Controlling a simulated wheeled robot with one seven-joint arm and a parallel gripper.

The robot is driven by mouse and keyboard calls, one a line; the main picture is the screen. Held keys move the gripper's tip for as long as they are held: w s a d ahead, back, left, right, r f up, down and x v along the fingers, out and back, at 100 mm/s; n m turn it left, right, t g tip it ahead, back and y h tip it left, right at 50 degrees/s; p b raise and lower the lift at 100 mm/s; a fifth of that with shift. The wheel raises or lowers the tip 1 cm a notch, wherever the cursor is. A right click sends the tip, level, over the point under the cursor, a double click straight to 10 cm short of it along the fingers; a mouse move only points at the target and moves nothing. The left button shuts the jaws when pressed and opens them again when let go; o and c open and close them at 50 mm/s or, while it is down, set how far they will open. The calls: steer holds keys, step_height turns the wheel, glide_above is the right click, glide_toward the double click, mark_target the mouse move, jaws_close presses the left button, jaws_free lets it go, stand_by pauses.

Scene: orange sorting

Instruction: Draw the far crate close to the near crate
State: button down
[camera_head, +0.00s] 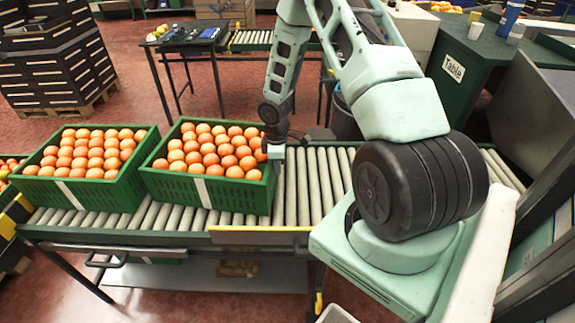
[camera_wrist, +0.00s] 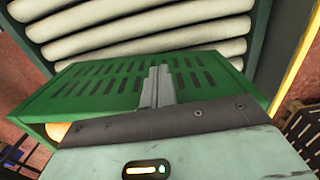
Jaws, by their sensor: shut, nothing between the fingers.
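Two green slotted crates full of oranges stand on the roller conveyor. The left crate (camera_head: 75,193) is farther from my base, and the right crate (camera_head: 215,193) is nearer. They stand side by side, with a narrow gap at most between their facing walls. My gripper (camera_head: 275,153) is at the right end of the right crate, by its rim. In the wrist view my gripper's fingers (camera_wrist: 159,75) are shut together with nothing between them, over the slotted crate wall (camera_wrist: 100,85). I cannot tell whether they touch it. An orange (camera_wrist: 57,130) shows at lower left.
The roller conveyor (camera_head: 318,185) is bare to the right of the right crate. A yellow edge strip (camera_head: 260,236) runs along its front. A table with trays (camera_head: 190,36) stands behind, and stacked dark crates (camera_head: 60,65) stand at upper left.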

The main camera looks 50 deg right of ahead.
mark_target(259, 162)
steer(key=shift+w+a, duration=1.9)
steer(key=shift+w, duration=0.25)
steer(key=shift+s+d+p, duration=0.35)
steer(key=shift+s+d, duration=0.45)
steer(key=shift+s, duration=0.15)
steer(key=r+p, duration=0.5)
steer(key=r, duration=0.1)
steer(key=r+p, duration=0.5)
steer(key=r, duration=0.1)
steer(key=shift+s+d+r, duration=0.1)
steer(key=shift+s+d, duration=0.05)
steer(key=shift+d, duration=0.05)
